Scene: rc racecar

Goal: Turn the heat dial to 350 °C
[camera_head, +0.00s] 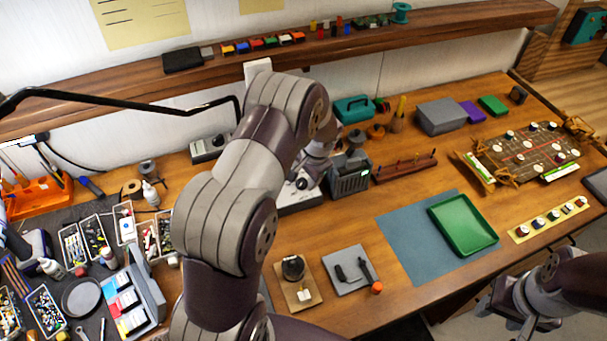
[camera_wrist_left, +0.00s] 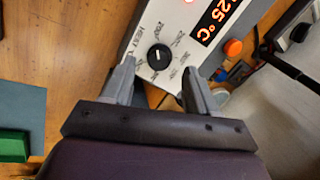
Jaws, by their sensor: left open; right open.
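The heat dial (camera_wrist_left: 159,57) is a round black knob with a white mark, on a light panel with printed labels around it. The orange display (camera_wrist_left: 215,17) beside it reads digits ending in 25 °C; its first digit is partly cut off. My left gripper (camera_wrist_left: 158,86) is open, its two fingers on either side of the picture below the dial, with nothing between them. I cannot tell how far the tips are from the panel. In the head view the station (camera_head: 300,200) is largely hidden behind my left arm. My right gripper (camera_head: 500,305) is open at the lower right, off the table.
A dark grey vented box (camera_head: 350,182) stands right of the station. A blue mat (camera_head: 400,230) with a green tray (camera_head: 463,225) lies further right. Parts bins fill the left side.

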